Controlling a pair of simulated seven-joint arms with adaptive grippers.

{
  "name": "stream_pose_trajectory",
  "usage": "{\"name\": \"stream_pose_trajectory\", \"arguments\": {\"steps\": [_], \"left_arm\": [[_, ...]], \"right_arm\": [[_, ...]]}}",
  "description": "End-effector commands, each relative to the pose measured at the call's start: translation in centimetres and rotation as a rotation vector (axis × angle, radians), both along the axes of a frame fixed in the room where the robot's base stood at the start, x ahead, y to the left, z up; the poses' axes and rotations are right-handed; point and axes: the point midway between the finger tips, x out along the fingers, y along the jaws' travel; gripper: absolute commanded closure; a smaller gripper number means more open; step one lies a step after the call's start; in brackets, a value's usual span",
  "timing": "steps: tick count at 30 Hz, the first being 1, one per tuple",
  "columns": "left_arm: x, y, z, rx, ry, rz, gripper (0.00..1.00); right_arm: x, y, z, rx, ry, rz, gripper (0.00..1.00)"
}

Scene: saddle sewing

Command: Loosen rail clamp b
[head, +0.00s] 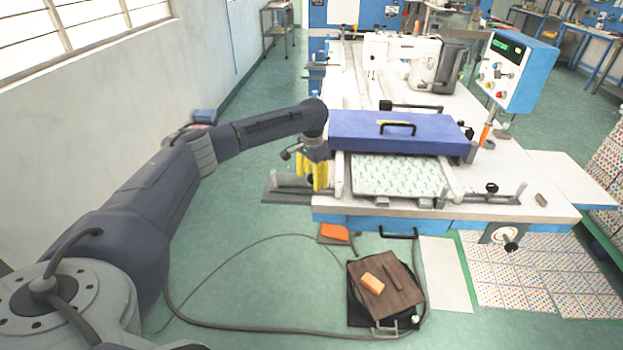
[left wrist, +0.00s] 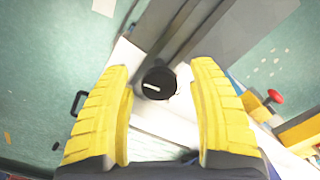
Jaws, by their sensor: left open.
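My left gripper (head: 319,178) has yellow ribbed fingers and points down over the left front corner of the machine table. In the left wrist view its fingers stand open. A round black clamp knob (left wrist: 157,83) with a white mark lies between the fingertips, with gaps on both sides. It sits on a grey rail (left wrist: 183,30). In the head view the gripper largely hides this knob. A second black knob (head: 491,188) stands on the right side of the front rail. No label shows which knob is clamp b. My right gripper is not in view.
A blue cover with a black handle (head: 380,132) lies across the table, close right of the gripper. A patterned sheet (head: 400,177) lies in front of it. A control box (head: 505,70) and sewing machine (head: 395,52) stand behind. A cable (head: 250,328) lies on the floor.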

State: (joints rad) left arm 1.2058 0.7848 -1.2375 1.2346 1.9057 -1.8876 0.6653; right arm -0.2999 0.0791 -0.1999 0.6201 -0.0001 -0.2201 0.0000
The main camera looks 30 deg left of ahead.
Motion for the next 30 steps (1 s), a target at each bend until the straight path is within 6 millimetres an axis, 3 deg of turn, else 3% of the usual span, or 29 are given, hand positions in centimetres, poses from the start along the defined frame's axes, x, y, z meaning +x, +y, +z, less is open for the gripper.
{"name": "stream_pose_trajectory", "arguments": {"steps": [8, 21, 30], "left_arm": [[0.1, 0.0, 1.0, -0.001, -0.004, 0.000, 0.41], [0.1, 0.0, 8.3, 0.000, -0.004, 0.001, 0.41], [0.0, 0.0, 11.4, 0.000, -0.001, 0.001, 0.41]], "right_arm": [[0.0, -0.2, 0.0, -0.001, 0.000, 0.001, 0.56], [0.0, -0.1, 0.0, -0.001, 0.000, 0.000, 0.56], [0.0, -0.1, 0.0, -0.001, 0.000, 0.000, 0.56]]}}
